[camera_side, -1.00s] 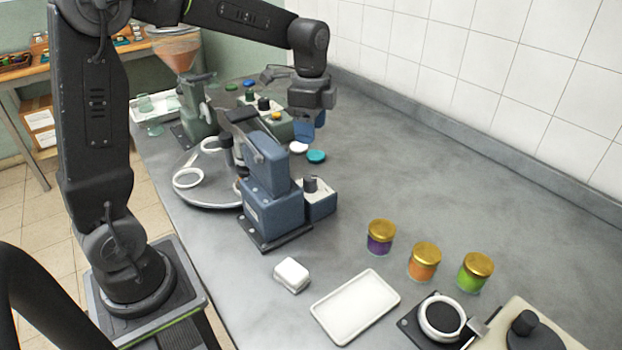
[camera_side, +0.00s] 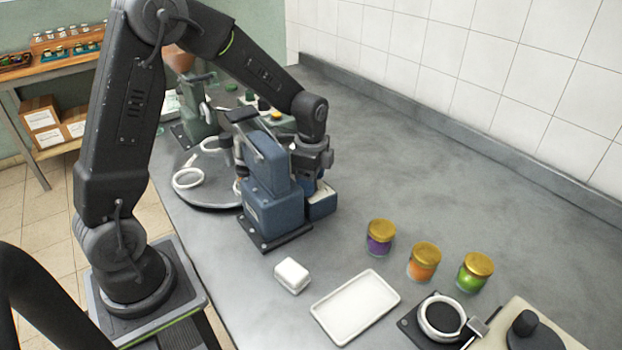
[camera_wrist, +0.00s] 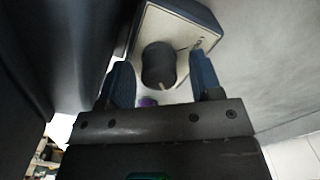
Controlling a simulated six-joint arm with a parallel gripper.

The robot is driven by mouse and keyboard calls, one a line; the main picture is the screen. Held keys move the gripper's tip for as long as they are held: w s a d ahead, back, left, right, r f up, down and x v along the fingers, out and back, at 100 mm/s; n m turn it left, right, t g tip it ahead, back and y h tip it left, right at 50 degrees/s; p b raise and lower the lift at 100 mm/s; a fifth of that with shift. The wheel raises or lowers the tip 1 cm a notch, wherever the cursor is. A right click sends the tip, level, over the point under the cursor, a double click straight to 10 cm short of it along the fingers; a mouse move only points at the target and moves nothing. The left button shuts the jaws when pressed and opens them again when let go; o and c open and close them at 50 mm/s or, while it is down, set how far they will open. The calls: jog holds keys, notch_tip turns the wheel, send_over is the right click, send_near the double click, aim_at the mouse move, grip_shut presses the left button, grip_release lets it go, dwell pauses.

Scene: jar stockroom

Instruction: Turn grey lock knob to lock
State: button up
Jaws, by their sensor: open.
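A dark grey round knob (camera_wrist: 159,62) with a pale pointer mark stands on the white top panel (camera_wrist: 180,30) of a small box. In the side view this is the blue box (camera_side: 322,205) beside the blue press machine (camera_side: 272,185); the knob there is hidden by my gripper. My gripper (camera_side: 312,182) points down over the box. In the wrist view its two blue fingers (camera_wrist: 160,82) are apart, one on each side of the knob, with gaps visible. I cannot tell how low the fingertips are.
The press machine stands close left of my gripper. A round turntable (camera_side: 215,200) lies beyond it. Jars with gold lids (camera_side: 425,250), a white tray (camera_side: 355,305) and a cream device with a black knob (camera_side: 525,322) are in front. The counter to the right is clear.

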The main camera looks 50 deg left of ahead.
jog(key=shift+f, duration=0.1)
jog(key=shift+c, duration=0.4)
jog(key=c, duration=0.8)
jog(key=shift+n, duration=0.7)
jog(key=shift+c, duration=0.2)
jog(key=o, duration=0.9)
jog(key=shift+r, duration=4.05)
